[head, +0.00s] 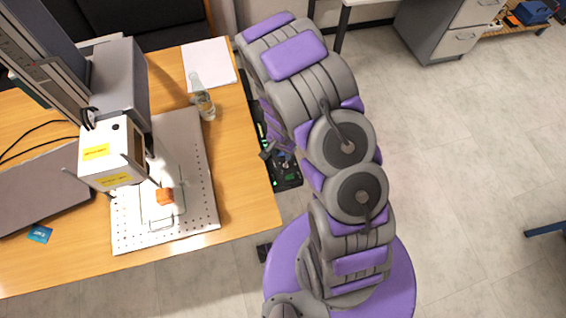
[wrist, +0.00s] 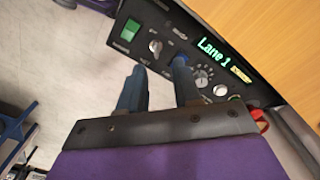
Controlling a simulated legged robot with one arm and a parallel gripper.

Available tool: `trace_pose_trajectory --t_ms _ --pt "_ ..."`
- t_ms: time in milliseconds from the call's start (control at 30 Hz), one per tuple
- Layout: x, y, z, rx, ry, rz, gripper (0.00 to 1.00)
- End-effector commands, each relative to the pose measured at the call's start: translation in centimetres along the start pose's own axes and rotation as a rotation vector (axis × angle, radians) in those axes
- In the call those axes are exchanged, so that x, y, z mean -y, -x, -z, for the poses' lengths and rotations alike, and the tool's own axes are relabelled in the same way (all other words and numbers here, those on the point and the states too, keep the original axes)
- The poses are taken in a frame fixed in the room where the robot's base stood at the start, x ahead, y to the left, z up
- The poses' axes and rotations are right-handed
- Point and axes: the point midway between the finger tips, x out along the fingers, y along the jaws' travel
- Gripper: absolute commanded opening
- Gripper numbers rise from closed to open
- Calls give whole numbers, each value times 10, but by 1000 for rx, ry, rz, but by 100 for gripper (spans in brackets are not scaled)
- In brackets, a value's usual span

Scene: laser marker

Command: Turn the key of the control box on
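The black control box (wrist: 178,25) fills the upper part of the wrist view, its panel facing me. A silver key-like part (wrist: 155,46) sits on the panel, right of a green rocker switch (wrist: 131,30); I cannot tell its exact turn. My gripper (wrist: 159,68) is open, with its two dark fingers apart and nothing visible between them. The key-like part lies just beyond the gap between the fingertips. In the head view the control box (head: 288,172) is beside the table's right edge, partly hidden by my arm.
The wooden table (head: 245,190) holds a white laser marker (head: 125,135), a perforated plate (head: 195,225) and a bottle (head: 204,105). Open floor lies right.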

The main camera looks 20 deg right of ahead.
Motion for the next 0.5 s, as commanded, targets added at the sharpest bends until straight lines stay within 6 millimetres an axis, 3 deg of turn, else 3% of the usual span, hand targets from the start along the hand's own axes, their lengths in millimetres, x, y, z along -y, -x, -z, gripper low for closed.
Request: trace_pose_trajectory --t_ms 33,200,500 --pt "0 -14 0 2 -5 1 33" --pt "-3 -47 2 7 -4 4 33" --pt "1 -75 -1 0 -1 0 33"
